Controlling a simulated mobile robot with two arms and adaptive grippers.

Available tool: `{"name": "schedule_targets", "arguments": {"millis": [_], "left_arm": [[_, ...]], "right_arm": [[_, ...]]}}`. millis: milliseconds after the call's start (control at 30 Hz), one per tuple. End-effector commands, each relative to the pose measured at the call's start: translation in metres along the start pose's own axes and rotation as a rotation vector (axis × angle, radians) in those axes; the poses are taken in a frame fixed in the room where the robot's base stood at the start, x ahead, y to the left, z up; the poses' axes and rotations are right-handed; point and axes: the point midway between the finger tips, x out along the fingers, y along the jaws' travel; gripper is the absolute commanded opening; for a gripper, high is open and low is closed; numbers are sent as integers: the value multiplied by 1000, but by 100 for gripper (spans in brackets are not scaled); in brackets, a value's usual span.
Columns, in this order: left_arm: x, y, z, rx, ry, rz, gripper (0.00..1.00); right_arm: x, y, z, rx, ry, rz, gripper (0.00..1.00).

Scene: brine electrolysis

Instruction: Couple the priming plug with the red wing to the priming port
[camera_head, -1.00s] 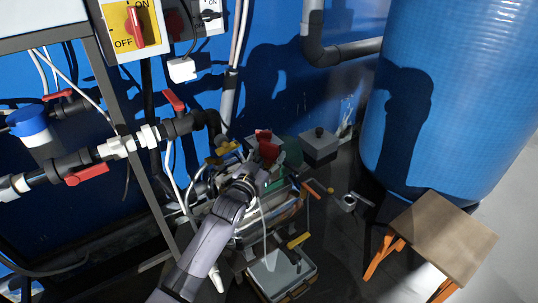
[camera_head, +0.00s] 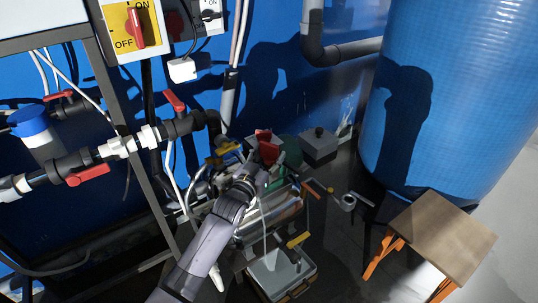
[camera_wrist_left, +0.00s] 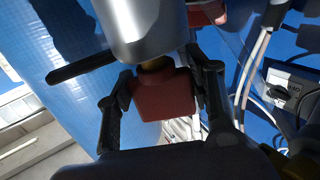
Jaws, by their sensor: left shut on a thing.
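My left gripper (camera_head: 258,170) is low among the pump gear in the head view, seen from behind and above. In the left wrist view its two fingers (camera_wrist_left: 163,90) flank a red wing (camera_wrist_left: 163,95), which I take for the priming plug. A yellowish neck on the wing's far side meets a silver cylinder (camera_wrist_left: 145,28) with a dark side rod. Whether this cylinder belongs to the plug or the port, I cannot tell. A red piece (camera_head: 267,148) shows just beyond the gripper in the head view. The priming port is not clearly visible. My right gripper is out of view.
A green pump body (camera_head: 291,152) and a grey box (camera_head: 319,146) stand beyond the gripper. A grey tray (camera_head: 282,273) is nearer. A blue tank (camera_head: 455,90) and a wooden stool (camera_head: 440,235) stand right. Pipes with red-handled valves (camera_head: 88,175) run left.

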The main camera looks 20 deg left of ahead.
Motion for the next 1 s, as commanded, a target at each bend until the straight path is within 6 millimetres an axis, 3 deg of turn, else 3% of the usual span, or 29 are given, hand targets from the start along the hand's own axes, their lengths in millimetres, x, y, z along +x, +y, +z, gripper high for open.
{"name": "schedule_targets", "arguments": {"millis": [233,267,600,1000], "left_arm": [[0,0,2,-1,-4,0,14],[0,0,2,-1,-5,0,49],[0,0,1,0,-2,0,72],[-6,0,1,0,-1,0,72]], "right_arm": [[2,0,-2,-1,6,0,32],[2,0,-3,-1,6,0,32],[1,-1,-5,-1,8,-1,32],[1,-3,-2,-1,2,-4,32]]}}
